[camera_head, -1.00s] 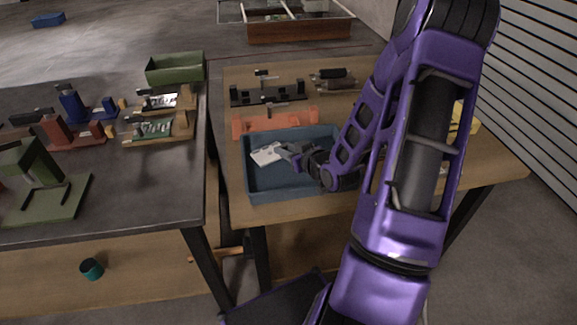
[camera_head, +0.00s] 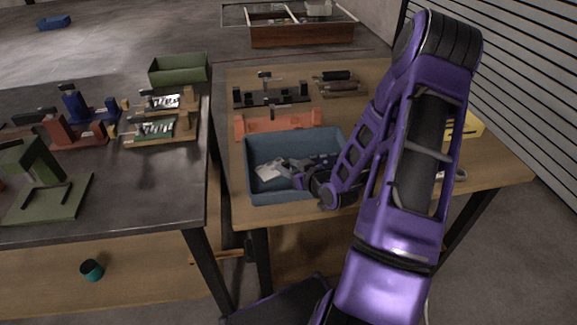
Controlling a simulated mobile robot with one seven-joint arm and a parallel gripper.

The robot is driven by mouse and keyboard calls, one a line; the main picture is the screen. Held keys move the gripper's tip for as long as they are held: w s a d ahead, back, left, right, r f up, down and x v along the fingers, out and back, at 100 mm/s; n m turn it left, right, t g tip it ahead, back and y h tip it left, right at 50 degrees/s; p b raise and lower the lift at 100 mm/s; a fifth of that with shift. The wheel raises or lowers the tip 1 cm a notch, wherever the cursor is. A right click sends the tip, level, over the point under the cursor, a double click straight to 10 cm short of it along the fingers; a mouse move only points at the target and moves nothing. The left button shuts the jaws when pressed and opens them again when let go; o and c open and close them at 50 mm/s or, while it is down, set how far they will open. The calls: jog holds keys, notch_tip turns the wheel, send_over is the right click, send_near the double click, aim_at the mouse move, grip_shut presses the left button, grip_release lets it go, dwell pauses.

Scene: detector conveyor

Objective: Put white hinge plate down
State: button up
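The white hinge plate (camera_head: 269,171) is a small pale plate low inside the blue bin (camera_head: 294,139), toward its left side. My gripper (camera_head: 285,168) reaches into the bin from the right, with its fingertips at the plate's right edge. The fingers are small and dark here, and I cannot tell whether they still grip the plate or whether it rests on the bin floor. My purple forearm hides the space right of the bin.
An orange fixture (camera_head: 278,124) and a black fixture (camera_head: 270,97) stand behind the bin. A green bin (camera_head: 179,70) is on the left table, with several vises and holders. A gap separates the two tables. A yellow object (camera_head: 473,125) lies at the right.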

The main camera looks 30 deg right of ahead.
jog(key=shift+o, duration=0.6)
jog(key=shift+r, duration=0.25)
jog(key=p+v, duration=0.1)
jog(key=v, duration=1.1)
